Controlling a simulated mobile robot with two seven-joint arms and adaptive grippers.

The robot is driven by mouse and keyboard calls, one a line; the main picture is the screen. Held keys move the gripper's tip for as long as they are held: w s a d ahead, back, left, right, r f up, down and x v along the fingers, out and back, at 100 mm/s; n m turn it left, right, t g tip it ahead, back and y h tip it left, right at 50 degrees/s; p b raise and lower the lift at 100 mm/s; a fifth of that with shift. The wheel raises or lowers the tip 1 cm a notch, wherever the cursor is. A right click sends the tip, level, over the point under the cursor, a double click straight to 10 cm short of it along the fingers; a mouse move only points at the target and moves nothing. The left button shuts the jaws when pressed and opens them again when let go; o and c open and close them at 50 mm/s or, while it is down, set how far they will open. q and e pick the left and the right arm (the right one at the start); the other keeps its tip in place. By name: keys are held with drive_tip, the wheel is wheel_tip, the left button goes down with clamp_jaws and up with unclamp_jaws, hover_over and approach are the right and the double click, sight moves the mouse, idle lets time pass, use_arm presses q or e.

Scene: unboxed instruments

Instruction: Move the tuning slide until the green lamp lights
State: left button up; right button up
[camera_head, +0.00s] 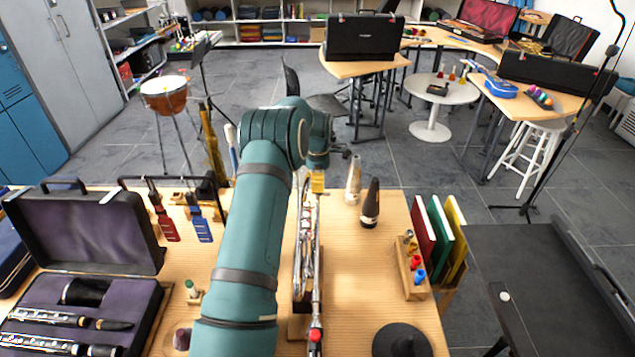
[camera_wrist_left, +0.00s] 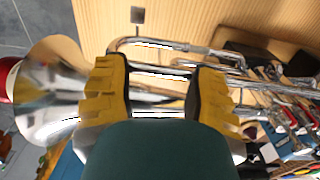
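A silver brass instrument (camera_head: 306,245) with long tubes lies lengthwise on the wooden table, right of my left forearm. In the left wrist view its silver tubing (camera_wrist_left: 165,72) runs across the gap between my fingers, and its flared bell (camera_wrist_left: 45,105) is at the left. I cannot tell which tube is the tuning slide. My left gripper (camera_head: 317,182) is at the instrument's far end, mostly hidden by my arm. Its yellow fingers (camera_wrist_left: 155,92) stand wide apart, with no clear grip on the tubing. A red knob or lamp (camera_head: 315,335) shows at the near end. No lit green lamp is visible. My right gripper is out of view.
An open clarinet case (camera_head: 95,235) fills the table's left side. Two mouthpiece-like pieces (camera_head: 370,205) stand right of the far end. Bare table lies between.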

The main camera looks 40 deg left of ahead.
use_arm(q)
drive_tip(key=shift+s+d+f, duration=0.1)
drive_tip(key=shift+s+f, duration=0.05)
drive_tip(key=shift+f, duration=0.2)
drive_tip(key=shift+s+d+f, duration=0.1)
drive_tip(key=shift+s+d, duration=0.15)
drive_tip(key=shift+s, duration=0.05)
drive_tip(key=o, duration=1.3)
drive_tip(key=shift+c, duration=0.2)
drive_tip(key=shift+o, duration=1)
drive_tip(key=shift+w+a+f, duration=0.1)
drive_tip(key=shift+w, duration=0.1)
drive_tip(key=shift+r, duration=0.55)
wheel_tip(320, 180, up, 11)
drive_tip(key=shift+r, duration=0.2)
